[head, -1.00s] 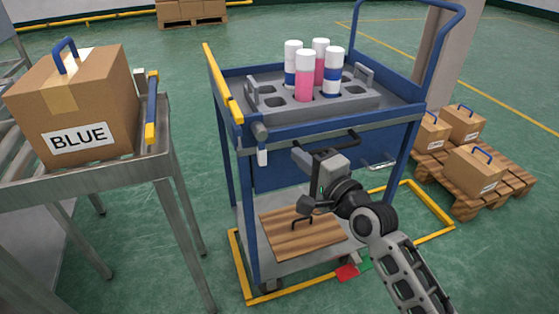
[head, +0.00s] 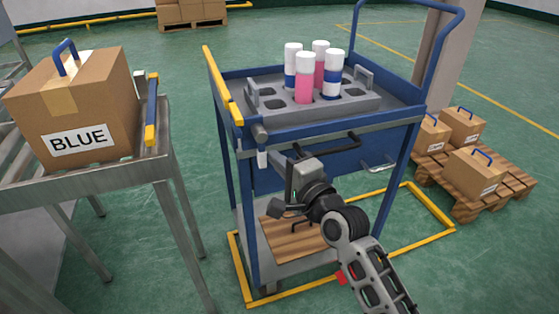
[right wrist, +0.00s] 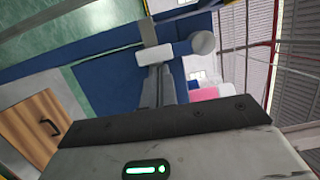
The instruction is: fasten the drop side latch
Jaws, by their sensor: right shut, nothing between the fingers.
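The blue cart's front side panel (head: 345,160) is upright below the tray, with a dark bar handle (head: 335,143) near its top. At its left end a small white tab (head: 262,158) hangs below a grey round knob (head: 260,131); this looks like the latch. The right wrist view shows the white tab (right wrist: 155,53) and the knob (right wrist: 202,43) just past my fingertips. My right gripper (head: 274,154) is shut and empty, just right of the tab. Whether it touches the tab I cannot tell. My left gripper is not in view.
A grey rack (head: 345,103) with several capped cans stands on the cart. A wooden board (head: 290,240) lies on the lower shelf. A metal table (head: 150,172) with a box labelled BLUE (head: 75,105) stands left. A pallet of boxes (head: 480,195) is at right.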

